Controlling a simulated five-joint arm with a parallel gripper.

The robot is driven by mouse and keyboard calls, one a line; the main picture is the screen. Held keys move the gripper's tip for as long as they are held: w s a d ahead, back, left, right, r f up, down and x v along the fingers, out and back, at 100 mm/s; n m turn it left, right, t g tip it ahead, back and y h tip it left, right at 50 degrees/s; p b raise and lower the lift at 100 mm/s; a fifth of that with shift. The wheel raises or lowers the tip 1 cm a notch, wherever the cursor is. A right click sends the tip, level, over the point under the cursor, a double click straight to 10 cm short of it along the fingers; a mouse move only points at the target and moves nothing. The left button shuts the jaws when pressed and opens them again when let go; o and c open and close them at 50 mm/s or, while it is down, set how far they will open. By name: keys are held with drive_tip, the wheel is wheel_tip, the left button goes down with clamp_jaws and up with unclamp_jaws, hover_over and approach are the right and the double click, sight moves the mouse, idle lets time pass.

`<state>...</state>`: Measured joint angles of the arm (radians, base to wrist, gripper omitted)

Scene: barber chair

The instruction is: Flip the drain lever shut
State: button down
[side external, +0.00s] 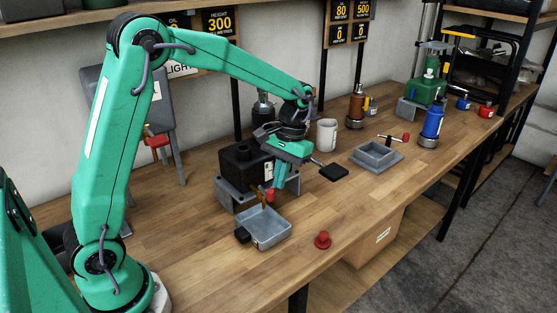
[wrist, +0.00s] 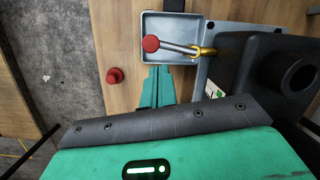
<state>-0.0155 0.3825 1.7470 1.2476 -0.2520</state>
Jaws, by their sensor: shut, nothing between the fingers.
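The drain lever is a thin metal rod (wrist: 178,47) with a red knob (wrist: 150,43) on its end. It reaches from a brass valve (wrist: 204,52) on the black tank (wrist: 240,80) out over a grey tray (wrist: 178,28). In the side view the red knob (side external: 270,195) shows low in front of the tank (side external: 240,163), above the tray (side external: 266,232). My gripper (side external: 279,184) is shut and empty, pointing down close by the knob. In the wrist view its green fingertips (wrist: 158,70) lie just below the knob and rod, with a small gap visible there.
A loose red cap (side external: 322,240) stands on the bench right of the tray. A white mug (side external: 326,135), a grey square dish (side external: 377,157) and a blue bottle (side external: 432,123) stand farther along. The bench front between cap and dish is clear.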

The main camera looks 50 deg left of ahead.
drive_tip(key=shift+s+d, duration=0.15)
drive_tip(key=shift+s, duration=0.35)
